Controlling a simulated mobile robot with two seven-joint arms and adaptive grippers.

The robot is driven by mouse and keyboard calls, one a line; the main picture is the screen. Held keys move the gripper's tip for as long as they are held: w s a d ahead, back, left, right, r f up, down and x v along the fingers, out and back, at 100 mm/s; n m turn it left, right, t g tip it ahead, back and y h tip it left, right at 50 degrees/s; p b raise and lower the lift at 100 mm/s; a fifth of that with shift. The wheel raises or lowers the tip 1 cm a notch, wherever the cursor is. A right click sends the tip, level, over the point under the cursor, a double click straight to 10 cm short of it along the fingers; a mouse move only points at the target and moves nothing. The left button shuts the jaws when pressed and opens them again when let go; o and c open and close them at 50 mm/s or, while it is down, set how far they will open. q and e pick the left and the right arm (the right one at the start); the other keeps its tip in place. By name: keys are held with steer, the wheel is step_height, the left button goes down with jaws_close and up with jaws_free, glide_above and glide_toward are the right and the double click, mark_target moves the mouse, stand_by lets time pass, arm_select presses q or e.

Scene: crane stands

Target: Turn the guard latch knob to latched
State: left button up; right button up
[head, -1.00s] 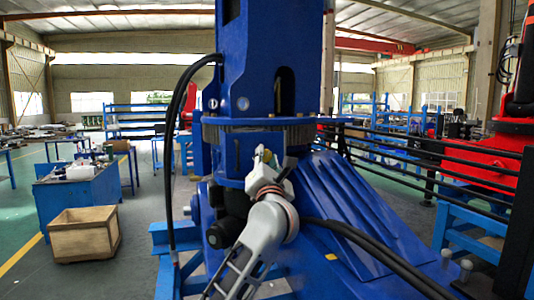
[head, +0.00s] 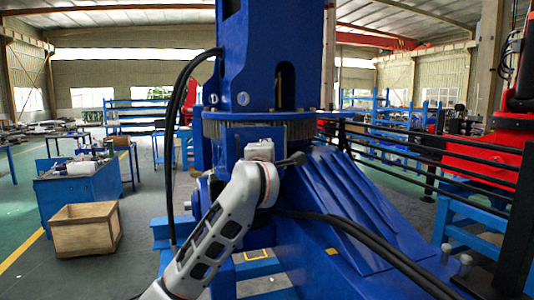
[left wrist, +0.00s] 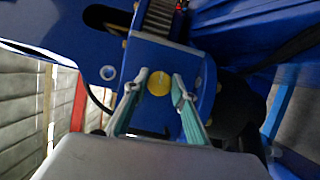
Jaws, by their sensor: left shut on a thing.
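The guard latch knob (left wrist: 158,83) is a small round yellow knob on the blue face of the crane stand, near the middle of the left wrist view. My left gripper (left wrist: 161,77) has its two greenish fingers on either side of the knob, shut on it. The knob's exact turn is hard to read. In the head view my left arm reaches up to the blue crane stand (head: 265,60), just below its toothed ring (head: 225,130). There the arm's wrist hides the knob and fingers. My right gripper is not in view.
Black hoses hang at the stand's left (head: 172,130) and run low to the right (head: 350,240). A wooden crate (head: 85,238) and a blue workbench (head: 50,200) stand at left. Black rails and a red machine (head: 480,160) are at right.

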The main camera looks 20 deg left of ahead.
arm_select(q)
steer(key=shift+m, duration=0.4)
stand_by(0.3)
steer(key=o, duration=1.1)
steer(key=v, duration=1.2)
steer(key=shift+r, duration=0.2)
steer(key=shift+a, duration=0.1)
